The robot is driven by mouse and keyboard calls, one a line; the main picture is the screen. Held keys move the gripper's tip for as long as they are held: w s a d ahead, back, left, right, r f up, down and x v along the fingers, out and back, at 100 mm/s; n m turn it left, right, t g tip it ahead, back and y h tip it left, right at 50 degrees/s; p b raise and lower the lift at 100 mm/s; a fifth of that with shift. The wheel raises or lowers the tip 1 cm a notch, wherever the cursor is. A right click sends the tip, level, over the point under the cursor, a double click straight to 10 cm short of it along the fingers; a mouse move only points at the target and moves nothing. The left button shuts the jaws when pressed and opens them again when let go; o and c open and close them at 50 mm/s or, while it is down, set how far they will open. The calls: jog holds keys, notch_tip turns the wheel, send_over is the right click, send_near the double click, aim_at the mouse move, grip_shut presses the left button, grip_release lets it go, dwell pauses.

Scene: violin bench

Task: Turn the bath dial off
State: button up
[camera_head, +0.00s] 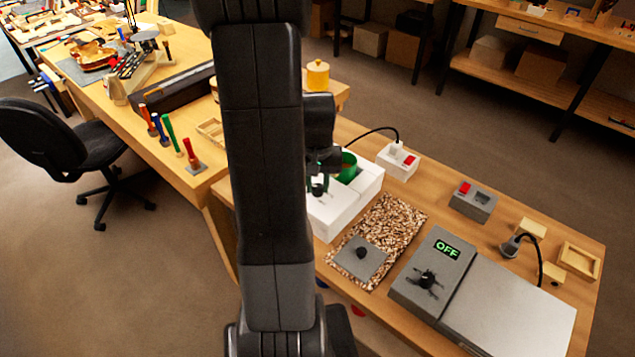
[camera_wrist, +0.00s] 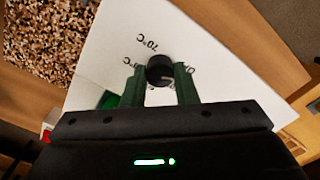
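The bath dial (camera_wrist: 160,68) is a black round knob on the white face of the bath unit (camera_wrist: 105,62), with printed marks around it, one reading 70°C. Other marks are partly hidden by my fingers. My gripper (camera_wrist: 160,76) has its two green fingers on either side of the dial, very close to its edges. I cannot tell whether they press on it. In the head view my gripper (camera_head: 318,184) is over the white bath unit (camera_head: 327,218), beside its green round opening (camera_head: 348,168). My arm hides part of the unit.
A speckled mat with a grey plate (camera_head: 361,258) lies right of the bath. Upright tools (camera_head: 192,156) stand at left.

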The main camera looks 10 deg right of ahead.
aim_at(318, 187)
jog(key=c, duration=0.4)
jog(key=shift+n, duration=0.7)
jog(key=o, duration=1)
jog(key=shift+r, duration=0.1)
notch_tip(318, 187, up, 14)
jog(key=shift+f, duration=0.2)
notch_tip(318, 187, down, 14)
jog(key=shift+f, duration=0.1)
jog(key=shift+r+m, duration=0.2)
jog(key=shift+m, duration=0.2)
